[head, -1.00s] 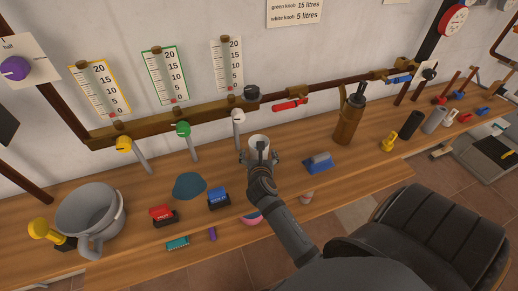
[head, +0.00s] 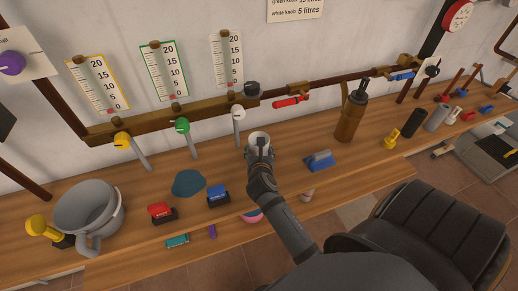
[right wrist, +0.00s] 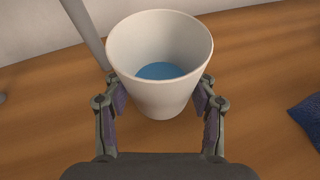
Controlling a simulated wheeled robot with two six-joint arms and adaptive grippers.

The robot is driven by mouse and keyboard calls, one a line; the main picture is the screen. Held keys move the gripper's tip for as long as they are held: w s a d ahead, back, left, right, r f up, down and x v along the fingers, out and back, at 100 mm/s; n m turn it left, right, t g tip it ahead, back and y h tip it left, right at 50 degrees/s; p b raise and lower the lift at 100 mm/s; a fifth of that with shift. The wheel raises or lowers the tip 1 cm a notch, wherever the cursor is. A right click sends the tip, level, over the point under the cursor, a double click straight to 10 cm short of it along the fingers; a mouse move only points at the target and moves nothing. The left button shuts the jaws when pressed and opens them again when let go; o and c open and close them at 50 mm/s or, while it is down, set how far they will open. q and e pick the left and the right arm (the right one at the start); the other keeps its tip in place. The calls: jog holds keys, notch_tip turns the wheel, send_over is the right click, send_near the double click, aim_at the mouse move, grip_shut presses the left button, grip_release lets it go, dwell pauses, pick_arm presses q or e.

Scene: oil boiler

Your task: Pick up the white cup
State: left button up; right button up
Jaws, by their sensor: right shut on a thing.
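The white cup (head: 259,139) stands upright on the wooden bench below the white-knob tap (head: 239,113). In the right wrist view the cup (right wrist: 160,62) is open at the top, with something blue at its bottom. My right gripper (head: 260,153) is shut on the cup, with one finger on each side of its lower wall; the gripper also shows in the right wrist view (right wrist: 160,103). Whether the cup's base touches the bench is hard to tell. My left gripper is not in any view.
A grey pot (head: 88,212) stands at the left of the bench. Red (head: 162,211) and blue (head: 217,195) blocks lie near the front edge.

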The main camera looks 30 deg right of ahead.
jog(key=shift+r, duration=0.4)
notch_tip(320, 180, up, 2)
jog(key=shift+r+p, duration=0.25)
jog(key=shift+p, duration=0.2)
jog(key=s+d+r+p, duration=0.2)
jog(key=s+r, duration=0.3)
jog(key=s, duration=0.1)
jog(key=s+d+r+p, duration=0.2)
jog(key=s+r+p, duration=0.1)
jog(key=s, duration=0.4)
jog(key=shift+d+r+p, duration=0.3)
jog(key=shift+r, duration=0.6)
jog(key=shift+s, duration=0.1)
